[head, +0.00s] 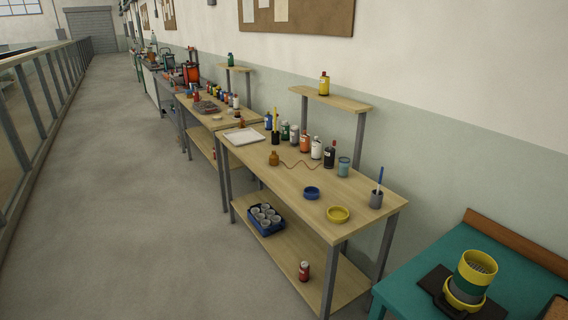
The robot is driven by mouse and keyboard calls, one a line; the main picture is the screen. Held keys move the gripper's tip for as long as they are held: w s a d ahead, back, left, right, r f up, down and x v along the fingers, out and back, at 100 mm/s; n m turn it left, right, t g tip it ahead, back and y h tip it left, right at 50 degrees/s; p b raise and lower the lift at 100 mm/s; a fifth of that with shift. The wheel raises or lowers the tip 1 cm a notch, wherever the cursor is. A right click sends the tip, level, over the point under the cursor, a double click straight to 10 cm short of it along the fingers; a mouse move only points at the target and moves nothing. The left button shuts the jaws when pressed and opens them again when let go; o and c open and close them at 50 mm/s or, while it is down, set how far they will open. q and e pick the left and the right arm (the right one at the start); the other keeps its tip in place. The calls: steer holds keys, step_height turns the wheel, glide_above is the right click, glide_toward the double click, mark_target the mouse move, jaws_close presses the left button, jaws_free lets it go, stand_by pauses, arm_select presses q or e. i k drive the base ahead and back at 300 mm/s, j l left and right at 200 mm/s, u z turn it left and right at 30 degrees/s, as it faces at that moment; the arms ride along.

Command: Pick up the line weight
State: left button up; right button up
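A small brass-coloured weight (274,158) stands on the nearer wooden workbench (262,185), left of the middle of its top. It looks like the line weight. A thin reddish-brown line (297,165) lies in a wavy curve on the bench top to its right, toward the bottles. Nothing covers the weight from this side. Neither of my grippers shows in the head view.
Several bottles (316,148) stand behind the weight. A blue dish (312,192), a yellow dish (338,214) and a grey cup (376,199) are to its right. A white tray (243,136) lies to its left. Open floor (140,230) runs along the bench front.

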mark_target(275, 159)
steer(key=i+z, duration=0.1)
steer(key=i, duration=0.25)
steer(key=i+j+z, duration=0.15)
steer(key=z, duration=0.3)
steer(key=i+j+z, duration=0.2)
steer(key=z, duration=0.25)
steer(key=i+j+z, duration=0.1)
steer(key=j, duration=0.25)
steer(key=i+j+z, duration=0.1)
steer(key=i+j, duration=0.15)
steer(key=i+j+z, duration=0.1)
steer(key=j, duration=0.35)
steer(key=i+j+z, duration=0.1)
steer(key=j, duration=0.25)
steer(key=i+j+z, duration=0.1)
steer(key=i+j, duration=0.15)
steer(key=j, duration=0.15)
steer(key=i+j+z, duration=0.1)
steer(key=j, duration=0.3)
